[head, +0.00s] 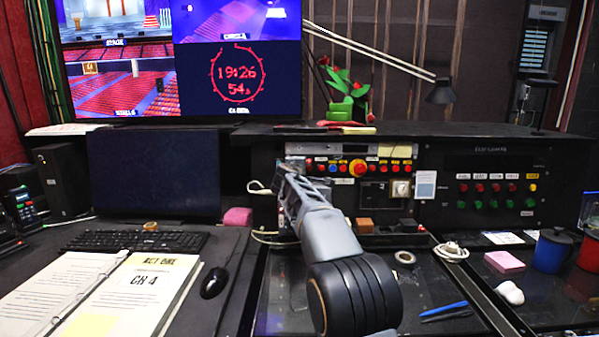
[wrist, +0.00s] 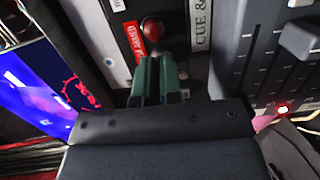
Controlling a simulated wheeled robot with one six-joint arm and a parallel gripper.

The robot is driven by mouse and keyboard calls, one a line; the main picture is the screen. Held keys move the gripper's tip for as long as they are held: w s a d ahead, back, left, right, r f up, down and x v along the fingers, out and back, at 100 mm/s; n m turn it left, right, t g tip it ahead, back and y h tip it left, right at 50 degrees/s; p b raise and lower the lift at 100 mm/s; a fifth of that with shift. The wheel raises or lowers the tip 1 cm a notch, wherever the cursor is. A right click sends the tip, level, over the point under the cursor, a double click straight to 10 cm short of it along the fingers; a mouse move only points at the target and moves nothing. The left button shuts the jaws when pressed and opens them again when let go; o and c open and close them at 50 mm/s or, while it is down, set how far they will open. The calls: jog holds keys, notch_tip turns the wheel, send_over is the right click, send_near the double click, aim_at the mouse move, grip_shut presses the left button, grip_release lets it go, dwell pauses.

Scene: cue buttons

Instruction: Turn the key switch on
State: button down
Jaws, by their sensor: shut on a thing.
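My gripper (head: 283,174) reaches to the left end of the cue panel in the head view. In the wrist view its two green fingers (wrist: 158,82) are close together against the dark panel face, shut on the key switch. The key switch itself is hidden behind the fingers, so which way its key points cannot be seen. A red round lamp (wrist: 152,29) shows just beyond the fingertips, beside a red label reading ARMED (wrist: 131,40). It is not clear whether the lamp is lit.
Several coloured buttons and a big red mushroom button (head: 357,168) sit right of my gripper on the panel. A fader block (wrist: 270,45) with a glowing red light is close on the right in the wrist view. A monitor (head: 153,172) stands left.

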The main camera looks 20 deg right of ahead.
jog(key=shift+f, duration=0.1)
jog(key=c, duration=1.3)
grip_release()
jog(key=b+v, duration=0.3)
jog(key=v, duration=1)
jog(key=shift+s+a, duration=0.25)
jog(key=shift+s, duration=0.1)
